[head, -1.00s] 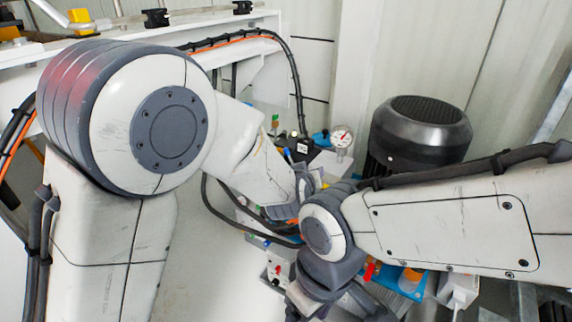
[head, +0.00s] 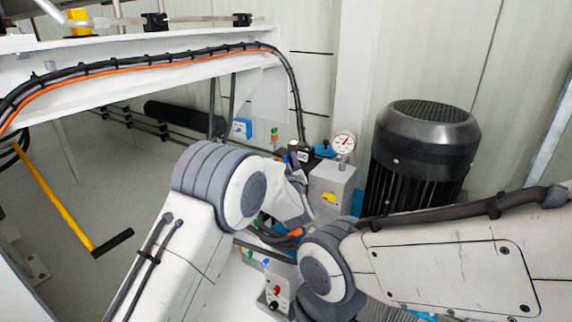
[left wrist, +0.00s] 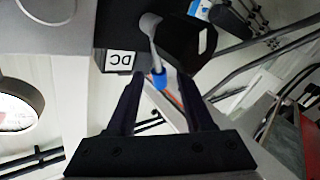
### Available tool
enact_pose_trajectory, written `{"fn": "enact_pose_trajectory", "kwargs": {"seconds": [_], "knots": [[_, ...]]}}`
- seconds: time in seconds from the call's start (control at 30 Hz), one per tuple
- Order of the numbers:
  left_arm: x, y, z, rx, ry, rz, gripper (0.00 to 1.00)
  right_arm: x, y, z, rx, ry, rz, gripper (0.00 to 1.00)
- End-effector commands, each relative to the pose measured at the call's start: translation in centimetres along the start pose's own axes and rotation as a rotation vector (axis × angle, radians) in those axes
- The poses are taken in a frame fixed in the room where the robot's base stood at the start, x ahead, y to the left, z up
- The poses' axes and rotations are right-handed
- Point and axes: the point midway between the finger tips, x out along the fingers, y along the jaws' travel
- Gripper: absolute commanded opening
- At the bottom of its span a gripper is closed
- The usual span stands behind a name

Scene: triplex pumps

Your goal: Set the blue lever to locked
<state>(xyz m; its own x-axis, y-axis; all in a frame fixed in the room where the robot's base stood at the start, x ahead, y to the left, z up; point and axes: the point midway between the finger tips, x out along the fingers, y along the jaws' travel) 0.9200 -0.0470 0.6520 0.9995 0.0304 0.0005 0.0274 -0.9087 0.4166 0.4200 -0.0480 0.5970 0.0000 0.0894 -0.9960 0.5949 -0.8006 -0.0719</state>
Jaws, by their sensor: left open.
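The blue lever (left wrist: 158,78) shows in the left wrist view as a thin grey rod with a blue tip. The rod runs down from a grey cap beside a black block with a white "DC" label (left wrist: 119,62). My left gripper (left wrist: 160,82) is open, with one dark finger on each side of the blue tip. I see gaps on both sides and cannot tell whether either finger touches it. In the head view my left gripper (head: 297,178) is beside the black block (head: 303,153), mostly hidden by my left wrist. My right gripper is out of view.
A pressure gauge (head: 343,142) stands above a grey block (head: 333,190), left of a large black motor (head: 424,150). A switch box with a red knob (head: 278,290) is below.

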Motion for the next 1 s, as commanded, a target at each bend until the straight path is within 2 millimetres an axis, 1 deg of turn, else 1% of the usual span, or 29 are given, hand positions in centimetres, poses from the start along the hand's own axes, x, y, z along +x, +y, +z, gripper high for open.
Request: {"fn": "enact_pose_trajectory", "kwargs": {"seconds": [0.03,0.1,0.2,0.47,0.57,0.6,0.63,1.0], "knots": [[0.6,-0.1,0.1,-0.001,0.001,0.0,0.52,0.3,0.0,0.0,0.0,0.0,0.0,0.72],[1.1,0.0,0.1,0.0,0.0,0.0,0.52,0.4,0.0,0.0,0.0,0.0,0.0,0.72],[1.5,0.0,0.0,0.001,0.0,0.001,0.52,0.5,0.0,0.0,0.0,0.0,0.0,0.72],[1.6,0.0,0.0,0.001,-0.001,0.001,0.52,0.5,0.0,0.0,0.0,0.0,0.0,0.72],[1.6,0.0,0.0,0.001,-0.001,0.001,0.18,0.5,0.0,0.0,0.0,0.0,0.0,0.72],[1.6,0.0,0.0,0.001,-0.001,0.001,0.02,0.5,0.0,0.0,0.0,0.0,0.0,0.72],[1.6,0.1,0.0,0.001,-0.001,0.001,0.0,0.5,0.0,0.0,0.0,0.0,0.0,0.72],[1.6,0.0,0.0,0.001,-0.002,0.001,0.0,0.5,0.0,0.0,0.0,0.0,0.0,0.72]]}}
